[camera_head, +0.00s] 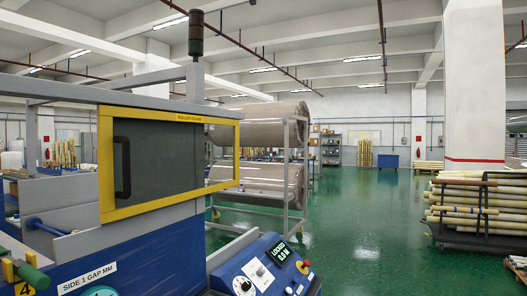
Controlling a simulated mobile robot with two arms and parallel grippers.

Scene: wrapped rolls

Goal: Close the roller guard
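The roller guard is a yellow-framed panel (160,209) with a "ROLLER GUARD" label on its top bar. It stands upright on the blue and grey machine (140,255) at the left. A black vertical handle (123,167) is near its left side. Dark grey fills most of the frame. Through a strip at its right side I see the background. I cannot tell whether the guard is fully shut. The rollers cannot be made out. Neither of my grippers is in view.
A control panel (258,272) with knobs, a red button and a small display reading "LOCKED" is at the bottom centre. Large wrapped rolls (262,125) rest on a rack behind. A cart of long rolls (480,215) stands at right. Green floor (365,225) between is clear.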

